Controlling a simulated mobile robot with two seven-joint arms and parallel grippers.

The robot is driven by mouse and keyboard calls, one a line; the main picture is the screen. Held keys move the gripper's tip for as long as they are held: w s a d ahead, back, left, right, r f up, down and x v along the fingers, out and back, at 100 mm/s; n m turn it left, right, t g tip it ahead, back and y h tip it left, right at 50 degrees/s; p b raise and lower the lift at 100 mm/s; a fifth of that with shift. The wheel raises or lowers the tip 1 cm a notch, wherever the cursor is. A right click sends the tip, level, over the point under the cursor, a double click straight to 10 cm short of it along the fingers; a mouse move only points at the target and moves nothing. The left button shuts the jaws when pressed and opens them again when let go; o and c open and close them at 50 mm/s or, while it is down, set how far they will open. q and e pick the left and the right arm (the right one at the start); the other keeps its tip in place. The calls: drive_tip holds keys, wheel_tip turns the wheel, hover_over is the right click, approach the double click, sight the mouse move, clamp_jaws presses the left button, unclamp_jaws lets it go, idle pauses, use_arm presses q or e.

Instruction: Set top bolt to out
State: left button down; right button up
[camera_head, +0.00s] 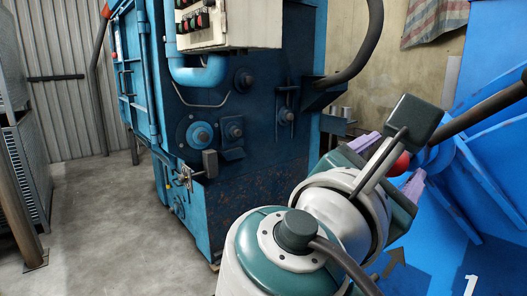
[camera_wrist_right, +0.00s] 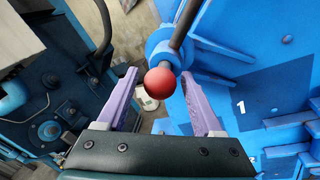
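My right gripper (camera_head: 397,157) is at the right of the head view, with two purple fingers spread apart. In the right wrist view the gripper (camera_wrist_right: 159,78) is open. A red ball knob (camera_wrist_right: 161,83) on a dark rod (camera_wrist_right: 184,22) appears between its fingertips, with a gap on each side. The knob also shows in the head view (camera_head: 402,163), partly hidden by my gripper. The rod meets a round blue hub (camera_wrist_right: 161,46). I cannot tell whether this is the top bolt. My left gripper is out of view.
A blue machine (camera_head: 255,185) with a control box (camera_head: 235,27) stands at the centre. A large blue panel structure (camera_head: 495,130) fills the right side. A grey metal rack (camera_head: 22,150) stands at the left. The concrete floor (camera_head: 105,210) between rack and machine is clear.

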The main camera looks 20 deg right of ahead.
clamp_jaws()
idle(0.3)
idle(0.9)
